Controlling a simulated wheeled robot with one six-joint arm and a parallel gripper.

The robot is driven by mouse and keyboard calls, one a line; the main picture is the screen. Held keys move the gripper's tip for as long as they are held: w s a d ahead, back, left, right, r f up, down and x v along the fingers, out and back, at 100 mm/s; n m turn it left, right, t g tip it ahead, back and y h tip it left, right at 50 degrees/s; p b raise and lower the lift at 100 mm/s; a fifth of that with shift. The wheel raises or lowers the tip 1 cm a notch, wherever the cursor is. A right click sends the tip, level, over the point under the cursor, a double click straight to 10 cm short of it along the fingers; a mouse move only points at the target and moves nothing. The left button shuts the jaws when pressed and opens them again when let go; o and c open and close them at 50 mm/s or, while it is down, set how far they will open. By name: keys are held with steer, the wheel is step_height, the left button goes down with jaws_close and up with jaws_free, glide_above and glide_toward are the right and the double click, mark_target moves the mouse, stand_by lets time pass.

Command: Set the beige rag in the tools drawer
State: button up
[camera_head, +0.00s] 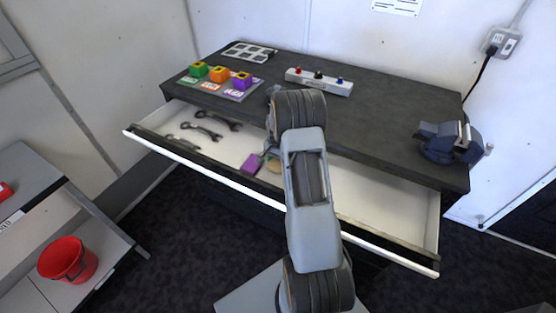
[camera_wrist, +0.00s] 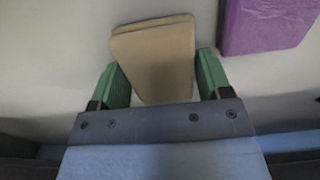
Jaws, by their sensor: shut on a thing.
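The beige rag (camera_wrist: 155,50) is a folded, flat pad between the green fingers of my gripper (camera_wrist: 162,80) in the wrist view. My gripper is shut on it. In the head view, the rag (camera_head: 274,166) shows only in part beside my arm, over the open tools drawer (camera_head: 375,203). The drawer is pulled out under the dark workbench and has a white inside. The rag is within the drawer's outline; whether it touches the drawer floor I cannot tell. My arm hides the middle of the drawer.
A purple block-like item (camera_head: 251,164) lies in the drawer just left of the rag. Several wrenches (camera_head: 202,131) lie in the drawer's left part. The drawer's right part looks empty. On the bench stand coloured blocks (camera_head: 219,74), a button box (camera_head: 318,82) and a blue vise (camera_head: 447,143).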

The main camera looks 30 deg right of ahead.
steer(key=shift+f, duration=0.2)
steer(key=o, duration=0.6)
steer(key=shift+r, duration=0.15)
